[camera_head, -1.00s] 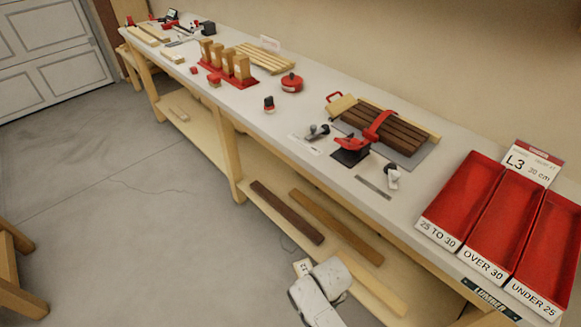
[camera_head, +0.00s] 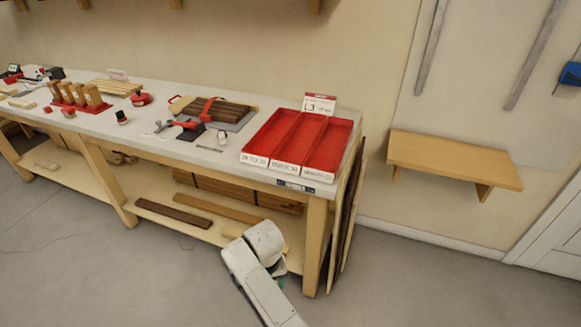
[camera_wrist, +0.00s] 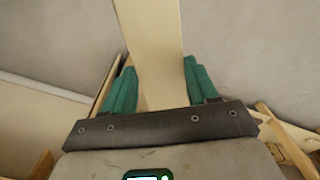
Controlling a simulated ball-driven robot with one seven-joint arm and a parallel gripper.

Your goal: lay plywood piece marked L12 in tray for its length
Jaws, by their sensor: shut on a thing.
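My gripper (camera_wrist: 158,85) has its teal fingers on either side of a pale plywood piece (camera_wrist: 150,32) and is shut on it. The piece runs up out of the top of the wrist view; no L12 mark shows on it. In the head view my arm's end is low in front of the bench, and the piece is not clearly visible there. Three red trays stand side by side at the bench's right end, all empty: "25 TO 30" (camera_head: 263,135) at left, "OVER 30" (camera_head: 299,140) in the middle, "UNDER 25" (camera_head: 328,146) at right.
A card (camera_head: 319,104) stands behind the trays. Left of them are a clamp (camera_head: 190,125) and dark slats (camera_head: 218,108) on the bench (camera_head: 140,120). A lower shelf (camera_head: 160,188) holds boards. A small wooden wall shelf (camera_head: 453,160) is at right, with open floor below.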

